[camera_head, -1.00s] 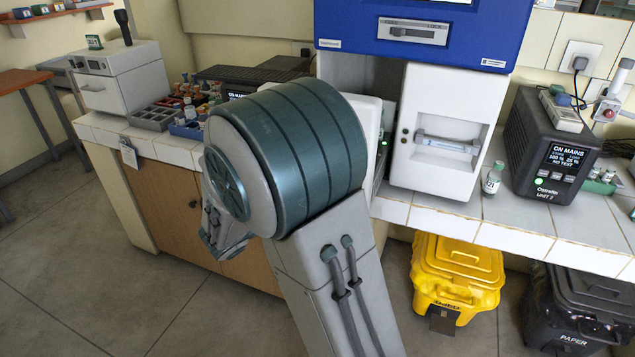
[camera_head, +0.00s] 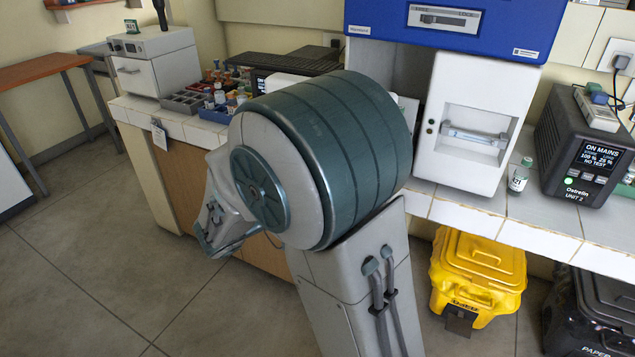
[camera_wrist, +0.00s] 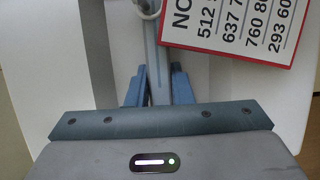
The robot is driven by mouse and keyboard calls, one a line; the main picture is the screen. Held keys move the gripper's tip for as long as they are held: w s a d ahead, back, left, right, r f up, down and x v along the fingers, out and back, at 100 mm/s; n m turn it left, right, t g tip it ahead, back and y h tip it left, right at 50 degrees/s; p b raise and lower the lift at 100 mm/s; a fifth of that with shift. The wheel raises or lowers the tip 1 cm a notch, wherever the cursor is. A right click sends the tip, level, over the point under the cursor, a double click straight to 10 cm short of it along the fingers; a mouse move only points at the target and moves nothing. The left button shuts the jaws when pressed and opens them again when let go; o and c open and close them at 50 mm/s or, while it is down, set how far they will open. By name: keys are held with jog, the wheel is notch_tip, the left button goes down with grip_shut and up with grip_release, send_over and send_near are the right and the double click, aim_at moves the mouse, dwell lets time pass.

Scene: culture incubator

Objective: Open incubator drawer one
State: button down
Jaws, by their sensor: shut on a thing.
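The incubator, with a blue upper housing (camera_head: 455,32), stands on the bench in the head view. Its right white front (camera_head: 475,120) carries a horizontal bar handle (camera_head: 475,137) in a recess. My large arm link covers the area left of it, so the other drawer is mostly hidden. In the wrist view, my gripper (camera_wrist: 158,92) has its two blue fingers closed on either side of a grey handle bar (camera_wrist: 158,60), in front of a white surface (camera_wrist: 118,45).
A red-edged card with printed numbers (camera_wrist: 240,25) lies close to the fingers in the wrist view. A small vial (camera_head: 519,176) and a black power unit (camera_head: 580,150) stand right on the bench. Yellow (camera_head: 477,275) and black (camera_head: 590,310) bins sit below. Floor is clear at left.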

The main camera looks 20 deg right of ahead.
jog(key=c, duration=1.3)
grip_release()
jog(key=b+v, duration=0.1)
jog(key=v, duration=1.3)
jog(key=shift+d, duration=0.1)
jog(key=s+d+f+m+g+y+p, duration=0.1)
jog(key=s+d+f+g+y+p, duration=0.1)
jog(key=s+d+g+y, duration=0.55)
jog(key=s+m+t+y+p, duration=0.1)
jog(key=y, duration=0.2)
jog(key=s+t+y+p, duration=0.1)
jog(key=t+y, duration=0.1)
jog(key=y, duration=0.1)
jog(key=s+a+m+t+y+p, duration=0.1)
jog(key=s+t+y, duration=0.1)
jog(key=y, duration=0.1)
jog(key=shift+m+y, duration=0.3)
jog(key=shift+y, duration=0.05)
